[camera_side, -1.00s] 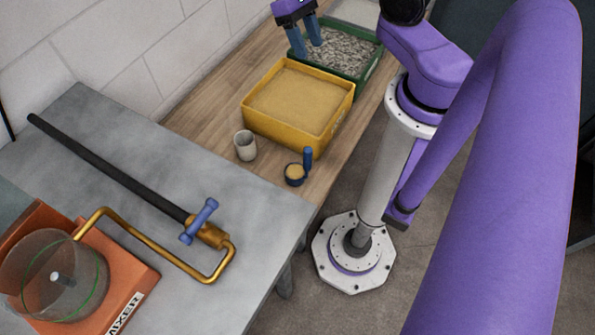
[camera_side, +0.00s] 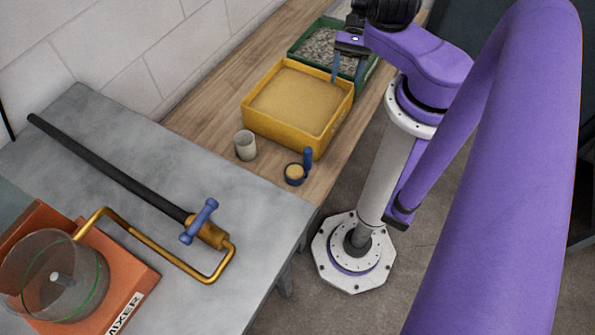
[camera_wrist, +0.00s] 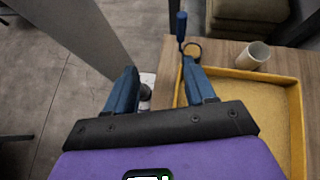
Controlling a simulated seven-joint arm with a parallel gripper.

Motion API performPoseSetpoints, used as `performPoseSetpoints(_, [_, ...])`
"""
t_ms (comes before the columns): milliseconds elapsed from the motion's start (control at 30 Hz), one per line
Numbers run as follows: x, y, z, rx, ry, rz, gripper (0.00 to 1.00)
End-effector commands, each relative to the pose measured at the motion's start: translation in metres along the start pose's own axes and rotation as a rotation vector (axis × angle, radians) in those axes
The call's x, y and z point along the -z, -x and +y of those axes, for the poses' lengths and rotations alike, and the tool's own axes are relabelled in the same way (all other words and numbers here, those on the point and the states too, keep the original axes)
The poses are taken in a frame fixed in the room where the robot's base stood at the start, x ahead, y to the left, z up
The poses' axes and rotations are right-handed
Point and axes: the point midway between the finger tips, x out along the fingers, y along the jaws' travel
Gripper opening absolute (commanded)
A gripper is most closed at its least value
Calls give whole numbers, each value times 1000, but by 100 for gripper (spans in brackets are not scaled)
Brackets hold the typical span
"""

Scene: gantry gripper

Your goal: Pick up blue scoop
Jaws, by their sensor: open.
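The blue scoop (camera_side: 295,173) stands on the wooden bench in front of the yellow tray, with sand-coloured material in its cup and its blue handle (camera_side: 308,157) upright. It also shows in the wrist view, with its handle (camera_wrist: 181,27) at the top, beyond my fingers. My gripper (camera_side: 348,70) has blue fingers and is open and empty. In the side view it is over the back right corner area of the yellow tray, apart from the scoop. In the wrist view my two fingers (camera_wrist: 160,82) are spread wide with nothing between them.
The yellow tray (camera_side: 282,136) holds sand. A green tray (camera_side: 303,55) of gravel stands behind it. A grey-white cup (camera_side: 245,146) stands left of the scoop. An orange mixer (camera_side: 127,277) and a long bar tool (camera_side: 110,172) occupy the grey table.

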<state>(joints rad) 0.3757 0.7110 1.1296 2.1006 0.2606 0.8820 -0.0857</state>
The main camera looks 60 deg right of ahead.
Motion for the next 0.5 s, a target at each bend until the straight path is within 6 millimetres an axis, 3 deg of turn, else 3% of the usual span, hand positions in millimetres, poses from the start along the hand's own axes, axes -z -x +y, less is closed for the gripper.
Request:
performPoseSetpoints(200, [6, -33, 19, 214, -156, -97, 54])
performPoseSetpoints(500, [8, -66, 27, 420, -281, -182, 54])
